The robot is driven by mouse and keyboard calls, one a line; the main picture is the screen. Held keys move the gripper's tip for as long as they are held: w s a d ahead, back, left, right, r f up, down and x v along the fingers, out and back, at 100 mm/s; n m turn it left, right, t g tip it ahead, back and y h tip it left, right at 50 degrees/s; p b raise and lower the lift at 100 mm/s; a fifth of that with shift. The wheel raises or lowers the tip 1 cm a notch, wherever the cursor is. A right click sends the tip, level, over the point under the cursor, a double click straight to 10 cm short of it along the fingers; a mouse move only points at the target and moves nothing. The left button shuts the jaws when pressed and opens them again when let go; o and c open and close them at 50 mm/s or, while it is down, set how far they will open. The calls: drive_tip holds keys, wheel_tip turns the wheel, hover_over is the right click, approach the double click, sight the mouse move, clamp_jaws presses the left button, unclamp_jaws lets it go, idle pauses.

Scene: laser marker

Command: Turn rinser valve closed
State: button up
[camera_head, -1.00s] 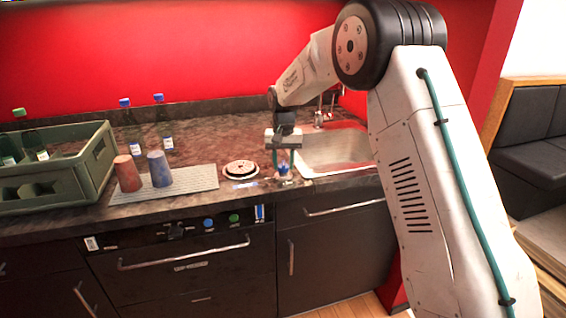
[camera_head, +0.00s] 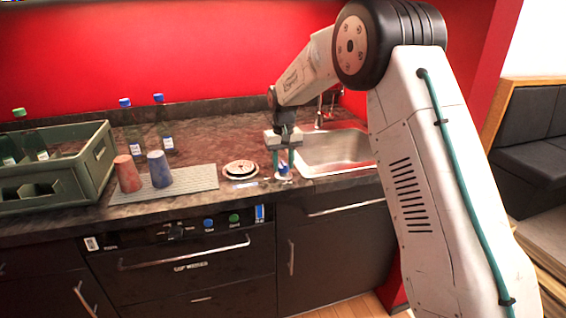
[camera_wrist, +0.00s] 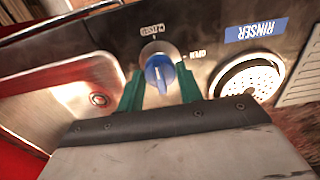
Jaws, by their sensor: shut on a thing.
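The rinser valve is a blue knob (camera_wrist: 160,72) on a dark plate in the wrist view, with small upside-down labels above it and to its right. It also shows as a small blue spot (camera_head: 284,170) on the counter in the head view, left of the sink. My gripper (camera_wrist: 160,90) points down at it with a green finger on either side and is shut on the knob. In the head view my gripper (camera_head: 283,160) stands over the knob. The round rinser (camera_wrist: 248,82) with its blue label lies to the right in the wrist view.
The sink (camera_head: 335,152) with its tap is just right of my gripper. The rinser disc (camera_head: 240,170) is left of it. Two cups (camera_head: 159,170) stand on a grey mat (camera_head: 205,180), with bottles behind and a green crate (camera_head: 95,165) at the left.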

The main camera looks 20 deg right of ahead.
sight(283, 163)
drive_tip(key=o, duration=1)
wheel_tip(283, 163, up, 8)
drive_tip(key=shift+f, duration=0.1)
drive_tip(key=s+d+r, duration=0.1)
drive_tip(key=s+r, duration=0.1)
drive_tip(key=s, duration=2.2)
drive_tip(key=s+d+r+t, duration=0.1)
drive_tip(key=s+d+r, duration=0.1)
drive_tip(key=s, duration=2.3)
drive_tip(key=shift+r, duration=0.7)
